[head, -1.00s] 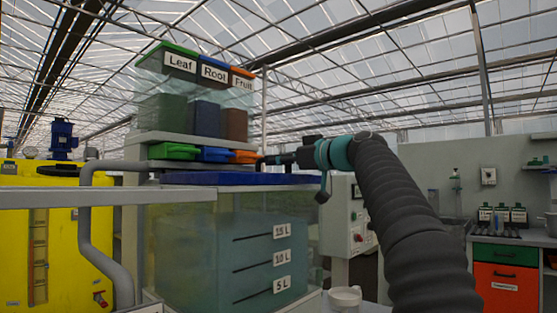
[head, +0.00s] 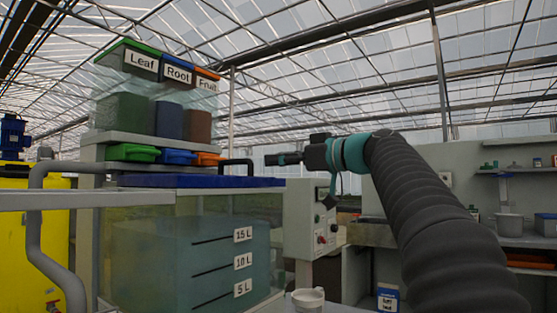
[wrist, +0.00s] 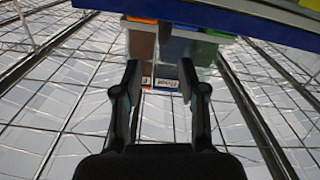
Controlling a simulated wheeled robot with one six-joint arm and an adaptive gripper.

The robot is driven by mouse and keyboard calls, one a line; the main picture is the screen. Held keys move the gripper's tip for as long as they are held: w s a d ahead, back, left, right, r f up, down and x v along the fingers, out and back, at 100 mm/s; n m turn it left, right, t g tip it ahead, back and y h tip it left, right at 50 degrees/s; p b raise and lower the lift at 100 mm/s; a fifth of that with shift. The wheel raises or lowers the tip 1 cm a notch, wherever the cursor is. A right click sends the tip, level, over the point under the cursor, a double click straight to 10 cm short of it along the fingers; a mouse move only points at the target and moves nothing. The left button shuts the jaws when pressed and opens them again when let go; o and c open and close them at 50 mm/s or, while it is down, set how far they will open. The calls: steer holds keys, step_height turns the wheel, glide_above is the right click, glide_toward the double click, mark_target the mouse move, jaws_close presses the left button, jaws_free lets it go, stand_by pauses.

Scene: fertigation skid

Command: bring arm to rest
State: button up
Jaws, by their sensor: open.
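My gripper (head: 284,159) is at the end of my dark, sleeved arm, to the right of the blue lid (head: 200,181) in the head view. In the wrist view my gripper (wrist: 163,85) shows its two fingers apart with nothing between them. The wrist picture looks upside down, with the labelled bins and roof beyond the fingertips. In the head view the fingertips are small and seen from the side.
A clear tank (head: 190,250) marked 5, 10 and 15 L stands under the blue lid. Leaf, Root and Fruit hoppers (head: 170,70) stand behind it. A control box (head: 310,220) and a pale mug (head: 308,299) are right of the tank. A shelf bench stands far right.

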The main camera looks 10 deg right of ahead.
stand_by(0.3)
steer(key=w+d+f+m+h, duration=0.1)
steer(key=f+m, duration=0.1)
steer(key=f, duration=0.2)
steer(key=w+d+f+m+h, duration=0.1)
steer(key=d+f+m, duration=0.1)
steer(key=f+m, duration=0.1)
steer(key=w+d+f+m+h, duration=0.1)
steer(key=w+f+m+h, duration=0.1)
steer(key=f, duration=0.3)
steer(key=shift+w+d+m+g, duration=0.1)
steer(key=shift+d+m+g, duration=0.05)
steer(key=shift+m+g, duration=0.15)
steer(key=s+d+f+m+g+h, duration=0.1)
steer(key=s+f+m+g+h, duration=0.25)
steer(key=f, duration=1.05)
steer(key=s+a+f+g+h, duration=0.1)
steer(key=s+a+f+h, duration=0.1)
steer(key=s+f, duration=1.1)
steer(key=s+a+f+g+h, duration=0.2)
steer(key=s+f, duration=1)
steer(key=s, duration=0.7)
steer(key=shift+a+f+h, duration=0.35)
steer(key=shift+a, duration=0.1)
steer(key=shift+g, duration=0.25)
